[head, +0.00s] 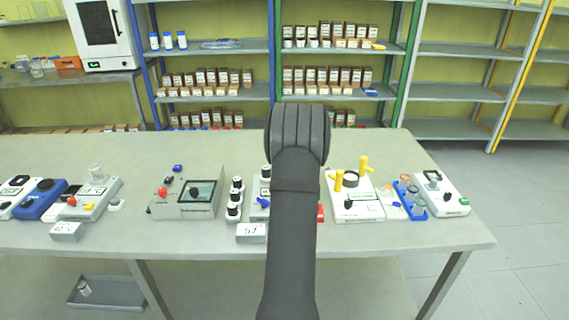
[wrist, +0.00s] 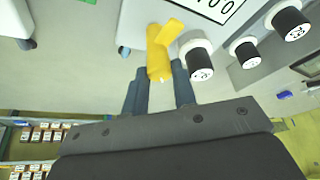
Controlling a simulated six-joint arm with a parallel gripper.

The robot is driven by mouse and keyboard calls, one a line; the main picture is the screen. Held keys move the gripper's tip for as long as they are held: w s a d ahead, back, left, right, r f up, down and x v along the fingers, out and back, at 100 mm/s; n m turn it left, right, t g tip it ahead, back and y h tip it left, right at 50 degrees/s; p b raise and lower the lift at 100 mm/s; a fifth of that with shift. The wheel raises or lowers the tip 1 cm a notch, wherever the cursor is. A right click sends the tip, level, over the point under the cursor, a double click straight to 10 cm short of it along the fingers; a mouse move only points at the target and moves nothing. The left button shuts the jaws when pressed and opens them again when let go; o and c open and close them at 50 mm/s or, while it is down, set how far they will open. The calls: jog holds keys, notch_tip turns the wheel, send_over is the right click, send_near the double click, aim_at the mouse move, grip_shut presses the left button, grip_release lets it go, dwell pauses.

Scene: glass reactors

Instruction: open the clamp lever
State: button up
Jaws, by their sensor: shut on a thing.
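In the wrist view a yellow clamp lever (wrist: 159,52) with a side arm stands at the upper middle. My gripper (wrist: 157,76) has its two dark fingers on either side of the lever's near end and is shut on it. In the head view my dark arm covers the middle of the bench and hides my gripper. I cannot tell whether either is the one I hold.
Black-and-white capped bottles (wrist: 247,53) stand close right of the lever in the wrist view, near a grey device with a display (wrist: 215,12). In the head view a blue rack (head: 411,205) stands right of the white device. The bench (head: 400,150) is clear behind the devices.

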jog(key=shift+n, duration=0.6)
jog(key=shift+y, duration=0.3)
jog(key=o, duration=1)
jog(key=v, duration=1.7)
jog(key=shift+w+r, duration=0.3)
jog(key=shift+r, duration=0.05)
jog(key=shift+f, duration=0.1)
jog(key=shift+g, duration=0.3)
jog(key=x, duration=1.7)
jog(key=shift+w+f, duration=0.15)
